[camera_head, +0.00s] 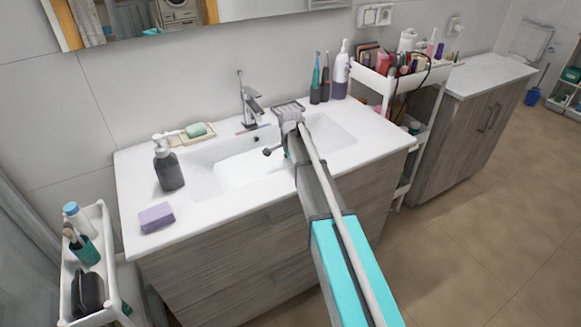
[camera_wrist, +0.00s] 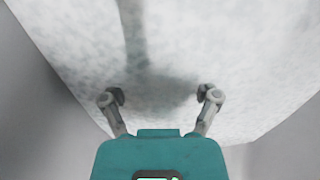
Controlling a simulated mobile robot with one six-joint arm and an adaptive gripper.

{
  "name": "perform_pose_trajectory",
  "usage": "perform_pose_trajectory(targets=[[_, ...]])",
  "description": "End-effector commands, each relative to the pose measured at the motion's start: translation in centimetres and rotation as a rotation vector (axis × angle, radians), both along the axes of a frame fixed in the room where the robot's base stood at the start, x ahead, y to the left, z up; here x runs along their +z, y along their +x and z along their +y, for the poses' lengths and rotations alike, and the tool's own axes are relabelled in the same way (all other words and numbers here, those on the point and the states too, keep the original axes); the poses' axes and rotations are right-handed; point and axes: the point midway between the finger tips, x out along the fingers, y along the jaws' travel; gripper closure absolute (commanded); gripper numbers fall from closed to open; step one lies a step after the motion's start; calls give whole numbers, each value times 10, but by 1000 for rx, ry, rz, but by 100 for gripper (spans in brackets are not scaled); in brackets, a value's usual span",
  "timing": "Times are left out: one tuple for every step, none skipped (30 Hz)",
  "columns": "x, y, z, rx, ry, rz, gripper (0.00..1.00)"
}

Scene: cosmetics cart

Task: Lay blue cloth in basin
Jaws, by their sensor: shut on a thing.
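The white basin (camera_head: 210,179) is sunk in the washstand top below the tap. My gripper shows in the wrist view (camera_wrist: 161,96), over a pale, speckled surface (camera_wrist: 235,45) with a soft shadow on it. Its two fingers stand apart with their tips curled inward. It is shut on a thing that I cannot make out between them. In the head view my arm reaches over the right part of the basin and covers some of it. I make out no blue cloth in either view.
A dark soap bottle (camera_head: 168,164) and a purple sponge (camera_head: 156,217) stand left of the basin. The tap (camera_head: 249,101) rises behind it, beside a soap dish with green soap (camera_head: 196,130). A loaded white cart (camera_head: 433,79) stands at the right.

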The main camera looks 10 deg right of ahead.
Motion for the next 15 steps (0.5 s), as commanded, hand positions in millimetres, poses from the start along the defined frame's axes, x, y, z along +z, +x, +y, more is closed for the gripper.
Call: perform_pose_trajectory(targets=[[0, 0, 0, 0, 0, 0, 61], [0, 0, 0, 0, 0, 0, 61], [0, 0, 0, 0, 0, 0, 61], [-1, 0, 0, 0, 0, 0, 61], [-2, 0, 0, 0, 0, 0, 61], [-3, 0, 0, 0, 0, 0, 61], [-4, 0, 0, 0, 0, 0, 61], [-4, 0, 0, 0, 0, 0, 61], [-3, 0, 0, 0, 0, 0, 15], [-3, 0, 0, 0, 0, 0, 10], [-3, 0, 0, 0, 0, 0, 4], [-3, 0, 0, 0, 0, 0, 0], [-3, 0, 0, 0, 0, 0, 0], [-3, 0, 0, 0, 0, 0, 0], [-3, 0, 0, 0, 0, 0, 0]])
